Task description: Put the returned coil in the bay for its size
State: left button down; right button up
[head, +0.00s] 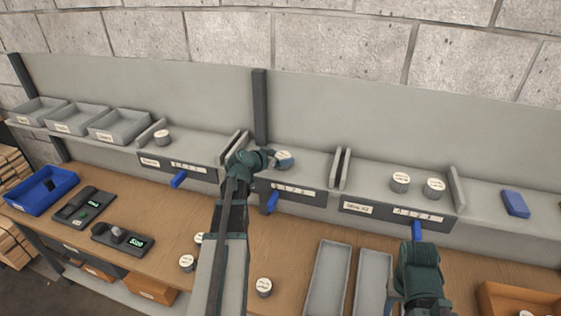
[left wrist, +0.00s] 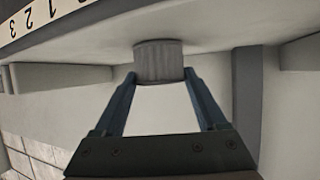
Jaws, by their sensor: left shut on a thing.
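My left gripper (head: 273,158) is shut on the returned coil (head: 284,159), a small grey cylinder with a pale labelled top. It holds the coil over the middle bay (head: 312,165). In the left wrist view the ribbed coil (left wrist: 158,62) sits between both fingertips, close to the bay surface; I cannot tell whether it touches. The left bay (head: 195,148) holds one coil (head: 162,137). The right bay (head: 375,195) holds two coils, one here (head: 400,182) and one beside it (head: 434,188).
Upright dividers (head: 342,168) separate the bays, and blue tabs (head: 178,180) hang at their numbered front strips. Loose coils (head: 264,287) stand on the wooden bench (head: 170,225). Grey trays (head: 326,280), a "Size" display (head: 137,242) and a blue bin (head: 40,190) are also there.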

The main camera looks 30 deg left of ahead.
pick_arm(q)
jog(key=shift+c, duration=1.9)
grip_release()
jog(key=shift+f, duration=0.15)
jog(key=o, duration=0.4)
jog(key=shift+r, duration=0.2)
jog(key=shift+s+r, duration=0.25)
jog(key=shift+s, duration=0.05)
jog(key=p+v, duration=0.5)
jog(key=v, duration=0.6)
jog(key=shift+s, duration=0.15)
